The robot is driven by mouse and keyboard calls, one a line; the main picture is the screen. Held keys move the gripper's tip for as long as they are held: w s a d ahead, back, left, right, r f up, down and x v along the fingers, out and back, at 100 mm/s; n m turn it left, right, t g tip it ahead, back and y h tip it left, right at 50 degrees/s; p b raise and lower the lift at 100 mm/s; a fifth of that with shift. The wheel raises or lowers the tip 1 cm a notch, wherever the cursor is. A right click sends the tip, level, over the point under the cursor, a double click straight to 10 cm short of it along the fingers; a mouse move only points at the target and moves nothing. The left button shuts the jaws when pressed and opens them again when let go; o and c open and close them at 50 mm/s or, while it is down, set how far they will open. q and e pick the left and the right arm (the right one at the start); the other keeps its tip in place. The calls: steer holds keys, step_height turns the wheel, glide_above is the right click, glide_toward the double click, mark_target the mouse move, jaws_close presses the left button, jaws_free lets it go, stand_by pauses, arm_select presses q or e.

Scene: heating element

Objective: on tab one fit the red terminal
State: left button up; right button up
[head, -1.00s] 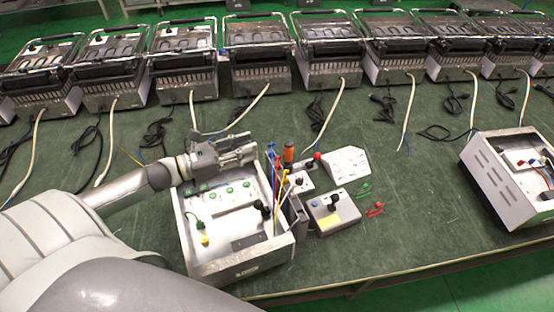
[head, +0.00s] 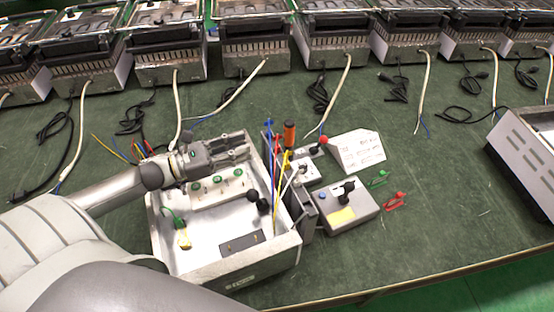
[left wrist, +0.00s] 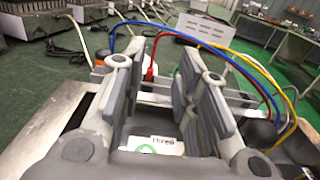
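My left gripper (head: 240,148) is above the back edge of an open metal housing (head: 275,262), pointing right. In the left wrist view the left gripper (left wrist: 175,85) is open, with nothing held between its fingers. A red terminal (left wrist: 151,72) on a wire shows upright between and beyond the fingers. Red also shows beside the housing's right wall in the head view (head: 277,150), among blue and yellow wires. A white strip with green-marked tabs (head: 215,190) lies inside the housing, partly under the gripper; I cannot tell which is tab one. My right gripper is not in view.
A grey control box (head: 345,215) with a black knob, an orange-handled tool (head: 290,133) and a white sloped sign (head: 355,150) stand right of the housing. Green clips (head: 378,178) and red clips (head: 395,201) lie on the table. Several grills line the back.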

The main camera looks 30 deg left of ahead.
mark_target(276, 139)
arm_select(q)
step_height(276, 139, down, 2)
steer(key=shift+b, duration=0.5)
steer(key=shift+w+d+f+b, duration=0.1)
steer(key=shift+w+d+b, duration=0.15)
steer(key=shift+w+b, duration=0.1)
steer(key=b+x, duration=0.3)
steer(key=x, duration=0.5)
steer(key=shift+w, duration=0.45)
steer(key=shift+w+d, duration=0.4)
steer(key=shift+w, duration=0.05)
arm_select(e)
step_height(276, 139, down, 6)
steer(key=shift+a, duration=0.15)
arm_select(q)
jaws_close()
